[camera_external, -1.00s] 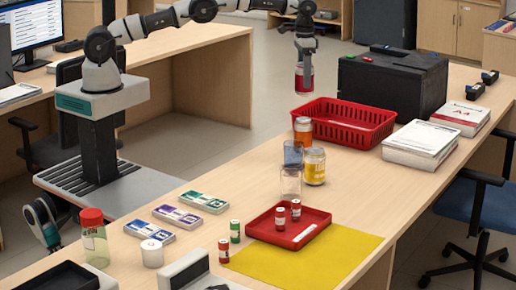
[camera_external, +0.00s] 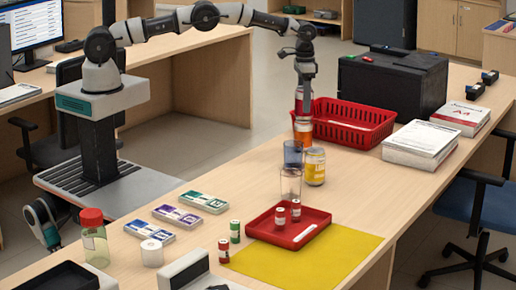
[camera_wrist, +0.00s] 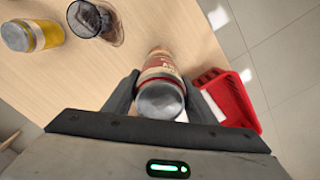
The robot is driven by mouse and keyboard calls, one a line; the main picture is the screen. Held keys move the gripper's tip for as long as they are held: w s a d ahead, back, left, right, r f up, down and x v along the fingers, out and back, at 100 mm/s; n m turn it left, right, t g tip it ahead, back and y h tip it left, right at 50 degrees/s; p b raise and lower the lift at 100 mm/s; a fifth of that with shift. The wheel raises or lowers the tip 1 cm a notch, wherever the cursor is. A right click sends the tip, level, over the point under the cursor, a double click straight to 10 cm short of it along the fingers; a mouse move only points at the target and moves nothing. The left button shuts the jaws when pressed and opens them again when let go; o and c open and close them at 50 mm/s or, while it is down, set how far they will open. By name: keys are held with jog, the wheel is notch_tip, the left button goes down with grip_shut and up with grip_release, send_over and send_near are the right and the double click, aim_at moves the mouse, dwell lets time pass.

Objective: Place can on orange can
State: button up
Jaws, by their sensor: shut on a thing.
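A red can (camera_external: 302,105) is held upright between the fingers of my gripper (camera_external: 304,92). The orange can (camera_external: 302,132) stands on the counter directly below it. The red can's bottom is at or just above the orange can's top; I cannot tell if they touch. In the wrist view, my gripper's fingers (camera_wrist: 160,92) close on both sides of the held can, whose silver lid (camera_wrist: 160,101) faces the camera. The orange can is mostly hidden there behind the held can.
A red basket (camera_external: 355,124) stands close on the right. A yellow-labelled jar (camera_external: 315,167) and clear glasses (camera_external: 292,155) stand just in front of the orange can. A black box (camera_external: 392,85) is behind. A red tray (camera_external: 275,232) with small cans lies nearer the camera.

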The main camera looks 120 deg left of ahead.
jog(key=o, duration=1.4)
jog(key=shift+f, duration=0.1)
jog(key=shift+c, duration=0.2)
notch_tip(320, 180, up, 12)
jog(key=shift+r+p, duration=0.2)
jog(key=shift+p, duration=0.3)
